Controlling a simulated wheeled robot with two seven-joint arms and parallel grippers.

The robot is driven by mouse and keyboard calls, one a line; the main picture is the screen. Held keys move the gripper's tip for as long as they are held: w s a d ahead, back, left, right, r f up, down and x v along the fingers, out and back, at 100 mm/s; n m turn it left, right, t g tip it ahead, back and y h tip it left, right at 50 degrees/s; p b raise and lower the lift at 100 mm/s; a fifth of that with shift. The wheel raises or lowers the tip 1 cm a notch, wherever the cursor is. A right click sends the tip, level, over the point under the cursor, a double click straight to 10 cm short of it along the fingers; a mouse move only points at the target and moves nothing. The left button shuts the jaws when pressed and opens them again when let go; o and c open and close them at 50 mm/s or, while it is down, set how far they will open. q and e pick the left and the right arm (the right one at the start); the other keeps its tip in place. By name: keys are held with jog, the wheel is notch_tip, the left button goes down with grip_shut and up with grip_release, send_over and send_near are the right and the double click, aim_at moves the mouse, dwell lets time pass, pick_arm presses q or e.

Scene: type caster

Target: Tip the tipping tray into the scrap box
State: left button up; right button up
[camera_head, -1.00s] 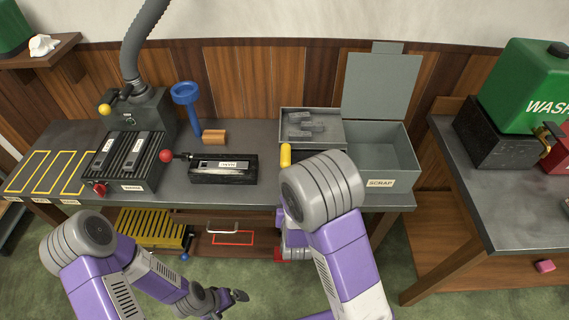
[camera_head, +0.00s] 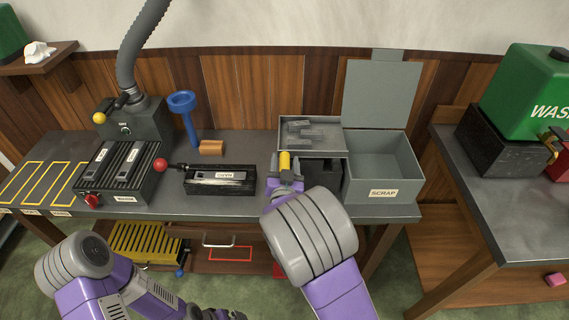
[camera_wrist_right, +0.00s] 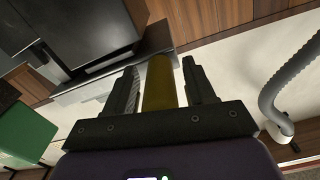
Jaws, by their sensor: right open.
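The tipping tray (camera_head: 330,149) is a shallow grey tray at the back of the bench, holding several grey metal pieces. Its yellow handle (camera_head: 285,161) points toward me. My right gripper (camera_head: 285,183) is at the handle. In the right wrist view the yellow handle (camera_wrist_right: 161,84) lies between the two open fingers of the right gripper (camera_wrist_right: 163,80), with a gap at each side. The grey scrap box (camera_head: 382,191) stands just right of the tray, lid (camera_head: 382,95) up, and looks empty. My left gripper (camera_head: 225,314) is low at the bottom edge, mostly cut off.
A black fixture with a red-knobbed lever (camera_head: 222,188) and a slotted black unit (camera_head: 118,178) stand left of the tray. A blue funnel (camera_head: 183,103) stands behind. A side table with a green wash tank (camera_head: 525,90) is at the right.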

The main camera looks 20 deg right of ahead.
jog(key=shift+w, duration=0.25)
grip_shut()
